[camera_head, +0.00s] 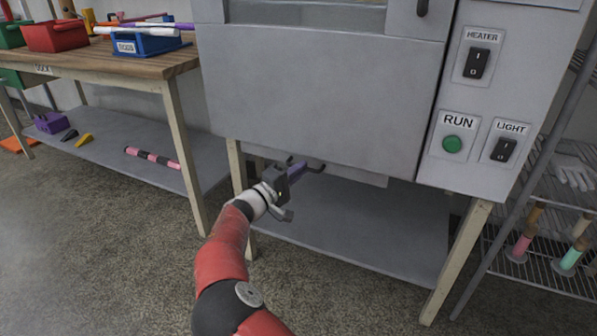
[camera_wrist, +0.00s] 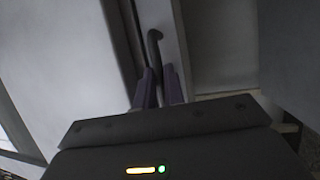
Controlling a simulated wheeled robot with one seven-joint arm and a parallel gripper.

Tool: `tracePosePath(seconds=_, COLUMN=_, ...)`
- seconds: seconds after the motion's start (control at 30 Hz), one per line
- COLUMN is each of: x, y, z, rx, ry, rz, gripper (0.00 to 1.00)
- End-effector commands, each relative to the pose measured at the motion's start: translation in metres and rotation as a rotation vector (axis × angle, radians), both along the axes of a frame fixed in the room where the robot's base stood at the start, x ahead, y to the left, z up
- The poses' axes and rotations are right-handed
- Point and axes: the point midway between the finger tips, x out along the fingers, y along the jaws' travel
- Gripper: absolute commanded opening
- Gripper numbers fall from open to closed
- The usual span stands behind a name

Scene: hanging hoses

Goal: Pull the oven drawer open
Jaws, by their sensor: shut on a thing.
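The oven drawer (camera_head: 362,178) is a low grey strip under the big grey oven body (camera_head: 320,90). Its dark handle (camera_head: 316,168) shows beside my fingertips. In the wrist view the curved end of the handle (camera_wrist: 154,42) rises above the fingers, on a narrow light strip. My gripper (camera_head: 304,169) has purple fingers and reaches the handle from the front left. In the wrist view the two fingers of my gripper (camera_wrist: 160,82) lie on either side of the handle, shut on it. The fingers hide the lower part of the handle.
A control panel with a green RUN button (camera_head: 452,145) is at the right. A wooden table (camera_head: 120,65) with bins stands at the left. A grey lower shelf (camera_head: 370,225) lies under the oven. A wire rack (camera_head: 545,270) is at the far right. The floor in front is clear.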

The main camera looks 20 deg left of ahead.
Motion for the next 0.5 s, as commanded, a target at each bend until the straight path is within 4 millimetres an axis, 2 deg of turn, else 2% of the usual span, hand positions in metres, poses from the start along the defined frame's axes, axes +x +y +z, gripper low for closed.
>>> tracePosePath(seconds=0.27, x=-0.007, y=0.001, z=-0.001, rx=0.001, ry=0.002, rz=0.000, gripper=0.00)
tracePosePath(seconds=0.37, x=-0.017, y=0.002, z=-0.002, rx=0.000, ry=0.002, rz=0.001, gripper=0.00)
tracePosePath(seconds=0.5, x=-0.043, y=0.004, z=-0.002, rx=0.001, ry=0.002, rz=0.001, gripper=0.00)
